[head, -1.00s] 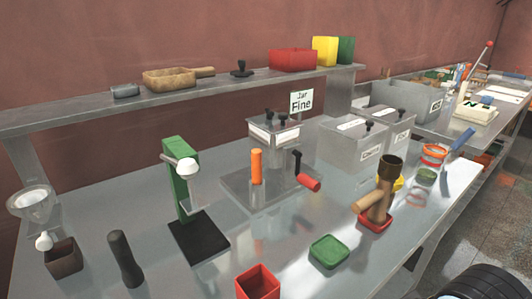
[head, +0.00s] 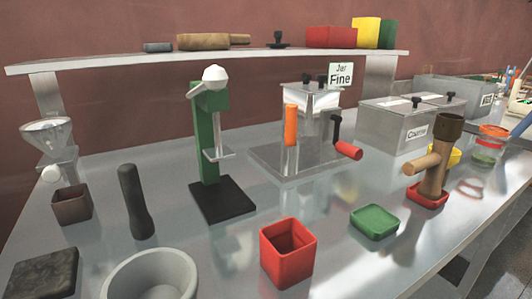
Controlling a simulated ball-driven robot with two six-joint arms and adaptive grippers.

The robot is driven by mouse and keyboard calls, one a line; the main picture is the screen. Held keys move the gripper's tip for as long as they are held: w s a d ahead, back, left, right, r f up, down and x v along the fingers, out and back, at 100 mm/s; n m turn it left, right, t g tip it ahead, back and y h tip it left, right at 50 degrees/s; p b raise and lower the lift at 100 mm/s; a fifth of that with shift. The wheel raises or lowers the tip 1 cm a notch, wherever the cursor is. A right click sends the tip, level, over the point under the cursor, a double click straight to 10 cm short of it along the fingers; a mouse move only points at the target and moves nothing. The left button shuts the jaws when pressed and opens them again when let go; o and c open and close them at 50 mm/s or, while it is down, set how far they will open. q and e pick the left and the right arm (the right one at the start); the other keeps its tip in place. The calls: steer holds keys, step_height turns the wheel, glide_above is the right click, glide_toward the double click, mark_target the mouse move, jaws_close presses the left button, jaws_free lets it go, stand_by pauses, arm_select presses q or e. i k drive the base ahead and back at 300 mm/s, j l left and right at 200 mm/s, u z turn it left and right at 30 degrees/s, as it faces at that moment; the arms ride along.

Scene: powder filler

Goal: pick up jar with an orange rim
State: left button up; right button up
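The clear jar with an orange rim (head: 489,147) stands on the metal table near the right side of the head view. It has something green low in or behind it. It stands behind and to the right of the brown grinder with a wooden handle (head: 434,165), clear of it in this view. A yellow piece (head: 454,155) shows between them, partly hidden by the grinder. Neither of my grippers is in view.
A red open box (head: 287,262), a green lid (head: 374,222) and a grey bowl (head: 150,275) stand along the front. The green press (head: 206,140) and metal boxes (head: 405,128) stand behind. Some bare table lies right of the green lid.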

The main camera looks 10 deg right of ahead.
mark_target(490, 141)
steer(key=k+l+z, duration=0.1)
steer(key=z, duration=0.4)
steer(key=k+l+z, duration=0.1)
steer(key=l+z, duration=0.2)
steer(key=z, duration=0.15)
steer(key=l+z, duration=0.2)
steer(key=z, duration=0.3)
